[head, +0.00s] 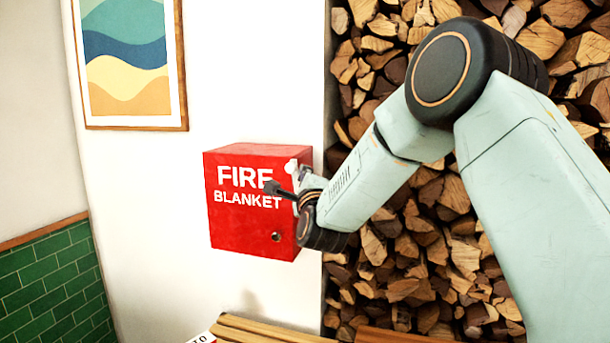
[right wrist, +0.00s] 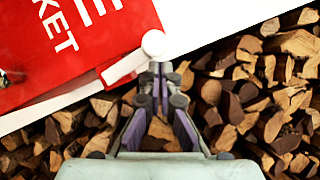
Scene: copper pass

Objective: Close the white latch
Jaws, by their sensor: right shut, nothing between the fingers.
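The white latch (right wrist: 124,68) is a short bar with a round knob (right wrist: 153,42) at the edge of the red fire blanket box (right wrist: 70,50). In the head view the box (head: 235,228) hangs on the white wall, and a small white part of the latch (head: 291,166) shows at its upper right edge, partly hidden by my arm. My right gripper (right wrist: 158,70) is shut and empty, its fingertips right beside the knob; I cannot tell if they touch it. In the head view this gripper (head: 272,187) is in front of the box's right side. My left gripper is not in view.
Stacked firewood (head: 400,265) fills the recess right of the box. A framed picture (head: 128,60) hangs at upper left, above green tiles (head: 50,290). A wooden slatted surface (head: 265,330) is below the box. The white wall left of the box is clear.

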